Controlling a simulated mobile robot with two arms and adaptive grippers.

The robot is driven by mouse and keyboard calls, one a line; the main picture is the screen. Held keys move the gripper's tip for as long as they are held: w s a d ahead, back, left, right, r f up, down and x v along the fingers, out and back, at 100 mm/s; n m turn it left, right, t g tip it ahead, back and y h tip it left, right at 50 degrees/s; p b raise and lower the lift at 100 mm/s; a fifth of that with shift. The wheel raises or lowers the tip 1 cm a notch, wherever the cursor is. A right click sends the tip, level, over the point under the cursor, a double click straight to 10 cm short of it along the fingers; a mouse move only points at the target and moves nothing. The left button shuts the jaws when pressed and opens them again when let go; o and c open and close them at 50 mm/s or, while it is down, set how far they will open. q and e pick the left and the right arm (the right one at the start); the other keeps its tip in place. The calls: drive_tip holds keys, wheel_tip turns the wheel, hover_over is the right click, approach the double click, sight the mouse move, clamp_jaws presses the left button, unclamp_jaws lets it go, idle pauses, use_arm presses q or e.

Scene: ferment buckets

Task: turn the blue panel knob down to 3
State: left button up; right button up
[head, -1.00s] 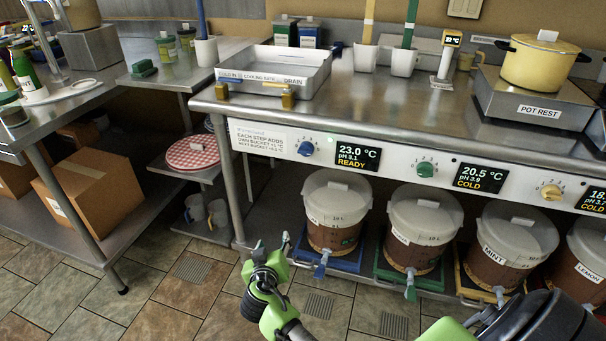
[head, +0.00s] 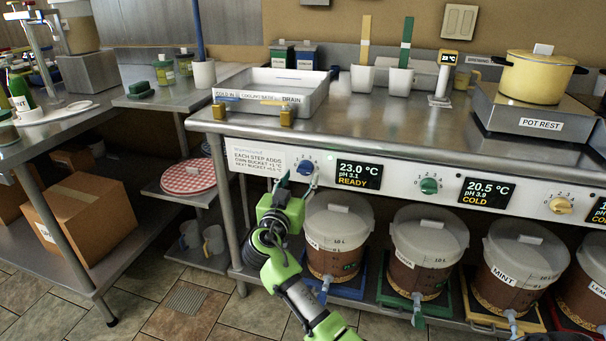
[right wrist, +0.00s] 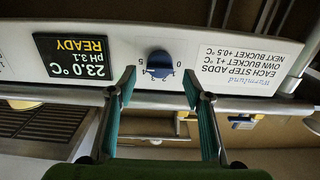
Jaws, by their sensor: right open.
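The blue knob (head: 305,168) sits on the white front panel, left of the display (head: 359,175) reading 23.0 °C, pH 3.1, READY. In the right wrist view, which is upside down, the blue knob (right wrist: 159,64) shows with small scale numbers around it; I cannot tell its exact setting. My right gripper (head: 298,182) is open just in front of the knob. In the wrist view its fingertips (right wrist: 159,84) are spread to either side of and a little below the knob, seemingly not touching it. My left gripper is not in view.
A green knob (head: 429,186) and a yellow knob (head: 560,205) are farther right on the panel. Lidded buckets (head: 336,222) stand below it. A printed label (head: 257,163) is left of the blue knob. The metal counter (head: 400,125) overhangs above.

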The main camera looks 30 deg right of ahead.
sight(303, 172)
drive_tip(key=shift+x, duration=1.9)
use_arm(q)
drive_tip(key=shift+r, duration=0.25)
use_arm(e)
drive_tip(key=c, duration=1.1)
